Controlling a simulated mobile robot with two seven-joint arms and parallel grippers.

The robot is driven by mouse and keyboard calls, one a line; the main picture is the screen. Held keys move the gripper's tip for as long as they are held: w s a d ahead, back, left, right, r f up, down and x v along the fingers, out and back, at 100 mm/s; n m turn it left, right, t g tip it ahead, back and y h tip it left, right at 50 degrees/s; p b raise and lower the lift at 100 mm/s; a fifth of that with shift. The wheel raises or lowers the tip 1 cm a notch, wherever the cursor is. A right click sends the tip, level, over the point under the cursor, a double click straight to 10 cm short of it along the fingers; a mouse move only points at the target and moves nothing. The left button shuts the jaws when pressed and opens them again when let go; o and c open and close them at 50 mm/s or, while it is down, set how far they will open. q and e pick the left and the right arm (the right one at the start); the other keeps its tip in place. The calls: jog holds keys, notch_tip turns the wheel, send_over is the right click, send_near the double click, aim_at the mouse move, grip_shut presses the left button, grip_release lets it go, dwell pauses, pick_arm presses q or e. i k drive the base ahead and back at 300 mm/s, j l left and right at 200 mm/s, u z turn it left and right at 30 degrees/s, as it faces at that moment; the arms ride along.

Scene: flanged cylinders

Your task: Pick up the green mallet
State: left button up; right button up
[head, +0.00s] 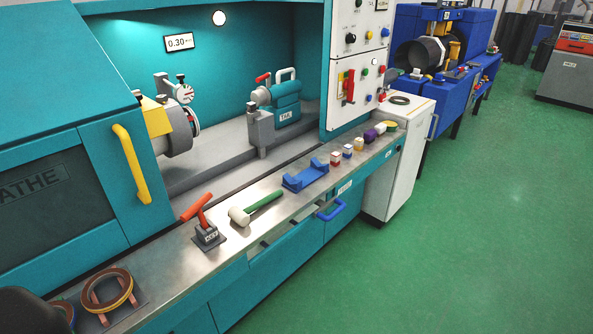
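The green mallet (264,203) lies on the metal ledge (225,262) in front of the teal lathe. Its green handle points to the upper right, and its pale, cream-coloured head is at the lower left end. Nothing covers it in the head view. Neither of my grippers is in view, so I cannot see whether they are open or shut.
A red-handled tool on a small labelled stand (207,237) is just left of the mallet head. A blue cradle (306,176) is right of the handle. Rings (106,290) sit on a stand at lower left. Small blocks (347,151) line the ledge. Green floor (430,250) is clear.

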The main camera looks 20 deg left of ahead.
aim_at(242, 217)
jog(key=i+u, duration=0.15)
jog(key=u, duration=0.75)
jog(key=i+l+u, duration=0.3)
jog(key=l+u, duration=0.15)
jog(key=i+l+u, duration=0.2)
jog(key=l, duration=0.15)
jog(key=i+l, duration=0.15)
jog(key=l, duration=0.25)
jog(key=i+l+u, duration=0.1)
jog(key=l, duration=0.25)
jog(key=i+l, duration=0.1)
jog(key=l, duration=0.3)
jog(key=i+l+u, duration=0.1)
jog(key=l, duration=0.25)
jog(key=i+l, duration=0.15)
jog(key=l, duration=0.25)
